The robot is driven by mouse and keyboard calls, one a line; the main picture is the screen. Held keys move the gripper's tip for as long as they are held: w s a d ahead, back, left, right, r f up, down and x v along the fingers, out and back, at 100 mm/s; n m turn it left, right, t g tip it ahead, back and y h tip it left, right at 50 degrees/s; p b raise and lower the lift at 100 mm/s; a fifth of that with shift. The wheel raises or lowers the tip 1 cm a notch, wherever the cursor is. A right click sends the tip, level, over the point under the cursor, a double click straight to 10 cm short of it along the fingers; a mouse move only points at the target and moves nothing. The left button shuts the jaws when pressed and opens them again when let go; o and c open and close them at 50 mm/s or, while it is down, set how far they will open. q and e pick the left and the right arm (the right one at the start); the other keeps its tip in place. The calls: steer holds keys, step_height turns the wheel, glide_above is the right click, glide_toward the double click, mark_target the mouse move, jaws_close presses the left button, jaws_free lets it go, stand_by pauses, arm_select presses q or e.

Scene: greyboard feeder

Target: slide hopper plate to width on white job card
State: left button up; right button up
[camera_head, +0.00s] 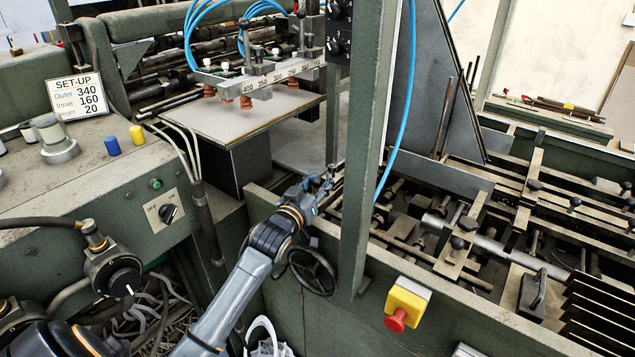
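The white job card (77,97) stands on the console at left, reading SET-UP, Outer 340, Inner 160 and 20 on a line whose label is too small to read. A ruled bar (262,82) with numbers from 400 downward lies over a greyboard sheet (215,118). Which part is the hopper plate is not certain; a tall grey plate (436,95) stands behind the green post. My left gripper (322,184) is low beside a thin upright bar (333,120), left of the post. Its fingers are small and partly merged with the bar, so grip and contact are unclear. My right gripper is out of view.
A green post (377,150) rises just right of my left gripper. A black handwheel (312,271) is below it, and a red stop button (397,319) on a yellow box is lower right. Rods and clamps (470,240) crowd the machine bed. Blue hoses (404,110) hang nearby.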

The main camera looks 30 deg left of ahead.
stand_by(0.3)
arm_select(q)
steer(key=s+d, duration=0.1)
steer(key=s, duration=1.1)
steer(key=shift+d, duration=0.25)
